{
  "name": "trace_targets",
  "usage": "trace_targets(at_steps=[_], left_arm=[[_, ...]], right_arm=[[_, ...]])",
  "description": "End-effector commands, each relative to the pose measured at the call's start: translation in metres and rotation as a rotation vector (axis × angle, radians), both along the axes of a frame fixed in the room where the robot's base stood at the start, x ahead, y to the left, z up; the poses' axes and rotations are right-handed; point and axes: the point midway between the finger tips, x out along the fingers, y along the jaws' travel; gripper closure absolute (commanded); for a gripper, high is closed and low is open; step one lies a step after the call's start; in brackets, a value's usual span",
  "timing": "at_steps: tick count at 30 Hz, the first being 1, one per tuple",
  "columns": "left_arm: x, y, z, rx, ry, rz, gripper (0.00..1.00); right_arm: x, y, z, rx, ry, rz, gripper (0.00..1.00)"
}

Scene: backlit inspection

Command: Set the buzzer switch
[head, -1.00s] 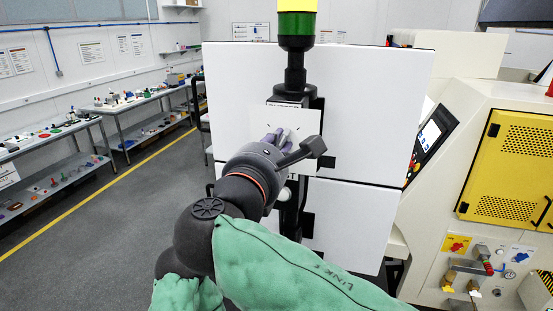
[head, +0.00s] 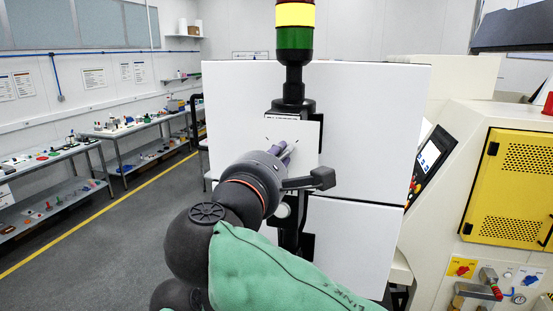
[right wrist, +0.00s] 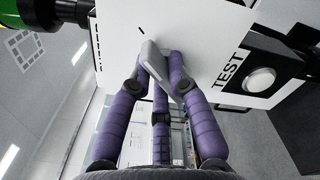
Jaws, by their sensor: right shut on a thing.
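The buzzer switch is a grey knob (right wrist: 152,58) on a white plate (head: 309,134), below the stack light. In the right wrist view the purple fingers of my right gripper (right wrist: 160,72) are closed around the knob and touch it from its sides. In the head view the right gripper (head: 287,146) reaches up to the plate, and its fingers and body hide most of the knob. The knob stands tilted to the plate's printed marks; its exact setting cannot be read. My left gripper is not in view.
A stack light (head: 295,35) rises above the plate. A white button (right wrist: 259,80) in a black housing, beside the word TEST, is close to the fingers. White panels (head: 365,110) stand behind. A machine with a yellow door (head: 508,185) is at right, benches (head: 60,155) at left.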

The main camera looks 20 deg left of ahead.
Motion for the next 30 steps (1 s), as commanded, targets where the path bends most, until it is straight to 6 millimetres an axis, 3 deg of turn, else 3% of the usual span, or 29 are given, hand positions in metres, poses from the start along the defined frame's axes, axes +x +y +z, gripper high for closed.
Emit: trace_targets(at_steps=[5,6,8,20,25,30], left_arm=[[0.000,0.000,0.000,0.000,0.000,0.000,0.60],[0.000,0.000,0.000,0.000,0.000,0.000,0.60],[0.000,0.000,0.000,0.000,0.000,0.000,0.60],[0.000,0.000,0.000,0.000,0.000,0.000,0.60],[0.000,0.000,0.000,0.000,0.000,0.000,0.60],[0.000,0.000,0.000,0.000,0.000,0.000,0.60]], right_arm=[[0.000,0.001,-0.002,-0.001,0.004,0.001,1.00],[0.000,0.001,-0.002,-0.001,0.004,0.001,0.73],[0.000,0.001,-0.002,-0.001,0.003,0.000,0.57],[-0.003,0.000,0.000,0.000,0.001,0.001,0.57],[-0.025,0.002,0.000,0.000,0.000,0.003,0.57],[-0.059,0.003,0.000,-0.001,0.000,0.004,0.57]])
